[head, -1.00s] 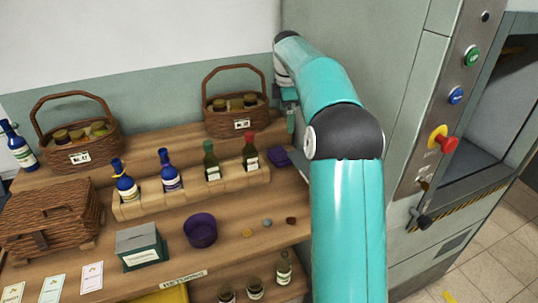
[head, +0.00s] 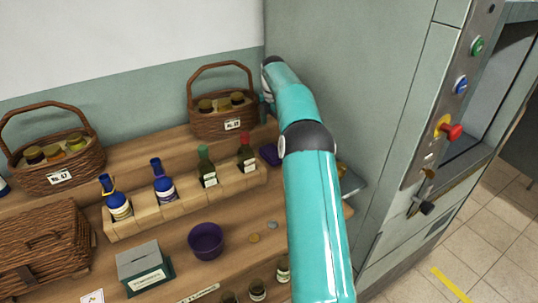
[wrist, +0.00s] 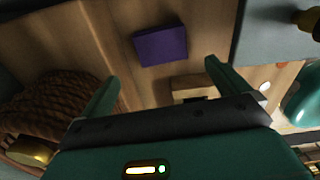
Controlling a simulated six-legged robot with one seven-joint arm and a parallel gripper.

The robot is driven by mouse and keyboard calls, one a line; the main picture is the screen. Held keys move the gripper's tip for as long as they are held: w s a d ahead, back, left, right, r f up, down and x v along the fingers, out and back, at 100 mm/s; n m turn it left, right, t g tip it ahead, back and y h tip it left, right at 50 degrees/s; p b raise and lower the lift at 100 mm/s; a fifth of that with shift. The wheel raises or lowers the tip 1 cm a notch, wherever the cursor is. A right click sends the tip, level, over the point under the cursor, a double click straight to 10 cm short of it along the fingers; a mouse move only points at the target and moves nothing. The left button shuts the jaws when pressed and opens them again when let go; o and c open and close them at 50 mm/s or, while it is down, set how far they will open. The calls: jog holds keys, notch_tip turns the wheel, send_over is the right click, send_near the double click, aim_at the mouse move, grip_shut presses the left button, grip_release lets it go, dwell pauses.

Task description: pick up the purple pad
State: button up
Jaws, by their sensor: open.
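The purple pad (head: 269,154) lies on the wooden shelf at the right end of the bottle rack, just left of my arm in the head view. In the wrist view the pad (wrist: 160,46) shows whole, as a dark purple block beyond my fingertips. My gripper (wrist: 159,78) is open and empty, its two green fingers spread wide. The pad lies ahead of the gap between them, apart from both. In the head view my gripper is mostly hidden behind my arm, near the right-hand basket.
A wicker basket of jars (head: 226,115) stands behind the pad; it fills the left of the wrist view (wrist: 55,108). The bottle rack (head: 190,203) holds several bottles. A purple bowl (head: 206,241) sits in front. A grey-green cabinet (head: 370,110) rises at the right.

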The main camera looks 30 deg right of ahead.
send_over(272, 151)
jog(key=f, duration=0.6)
jog(key=shift+d, duration=0.3)
jog(key=f, duration=0.5)
jog(key=shift+a+f, duration=0.2)
jog(key=shift+f, duration=0.05)
jog(key=shift+c, duration=0.4)
jog(key=c, duration=0.6)
